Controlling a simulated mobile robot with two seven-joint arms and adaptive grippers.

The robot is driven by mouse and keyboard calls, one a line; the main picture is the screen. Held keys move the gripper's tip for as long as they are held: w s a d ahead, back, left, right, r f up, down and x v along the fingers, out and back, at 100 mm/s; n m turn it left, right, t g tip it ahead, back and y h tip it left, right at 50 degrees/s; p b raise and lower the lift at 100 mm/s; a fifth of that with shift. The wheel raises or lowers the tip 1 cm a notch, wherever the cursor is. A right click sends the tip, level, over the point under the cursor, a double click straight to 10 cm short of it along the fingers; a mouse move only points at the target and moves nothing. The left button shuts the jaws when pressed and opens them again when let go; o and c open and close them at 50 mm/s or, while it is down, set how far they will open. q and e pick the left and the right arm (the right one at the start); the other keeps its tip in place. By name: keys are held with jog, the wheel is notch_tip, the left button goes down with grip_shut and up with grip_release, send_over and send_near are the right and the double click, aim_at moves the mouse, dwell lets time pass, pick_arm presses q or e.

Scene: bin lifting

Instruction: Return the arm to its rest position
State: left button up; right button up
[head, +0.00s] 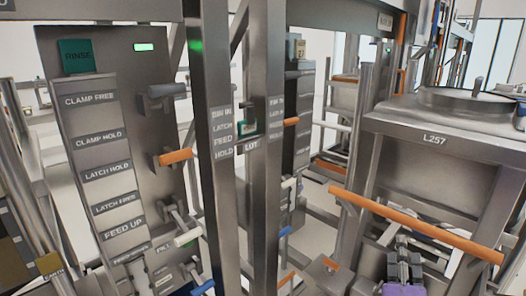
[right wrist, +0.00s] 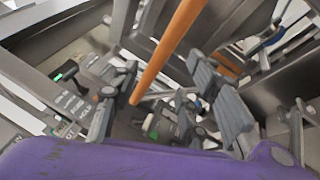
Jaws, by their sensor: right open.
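My right gripper (head: 404,262) shows at the bottom right of the head view, dark grey fingers above a purple wrist part. In the right wrist view its two fingers (right wrist: 160,72) stand wide apart with nothing held between them. A long orange bar (head: 415,224) slants in front of the steel bin marked L257 (head: 435,150), above the gripper in the head view. An orange bar (right wrist: 168,45) also runs between the fingers in the wrist view; I cannot tell whether they touch it. My left gripper is in neither view.
A tall panel (head: 105,150) with clamp, latch and feed labels stands at left, with an orange-tipped lever (head: 176,157) and a lit green lamp (head: 146,47). Steel posts (head: 215,190) rise mid-view. Rails and small levers crowd the space around the right gripper.

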jog(key=s+a+f+n+t+y+p, duration=0.15)
jog(key=a+n+y, duration=0.35)
jog(key=n, duration=1)
jog(key=a+f+n+g+y+p, duration=0.1)
jog(key=a+f+n+y, duration=0.35)
jog(key=n, duration=1.05)
jog(key=s+a+f+n+g+p, duration=0.45)
jog(key=s+a+f+n, duration=0.4)
jog(key=n, duration=0.85)
pick_arm(q)
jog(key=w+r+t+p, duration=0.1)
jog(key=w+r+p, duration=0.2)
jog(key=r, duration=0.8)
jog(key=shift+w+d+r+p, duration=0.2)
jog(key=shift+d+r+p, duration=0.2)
jog(key=shift+p, duration=0.5)
pick_arm(e)
jog(key=s+d+f+n+g, duration=0.1)
jog(key=s+f+n+g, duration=0.2)
jog(key=s, duration=1)
jog(key=s+d+f+n+g, duration=0.1)
jog(key=s+f+n, duration=0.4)
jog(key=s, duration=0.8)
jog(key=shift+s+f+n+g, duration=0.25)
jog(key=shift+f+n+g, duration=0.25)
jog(key=shift+g, duration=0.4)
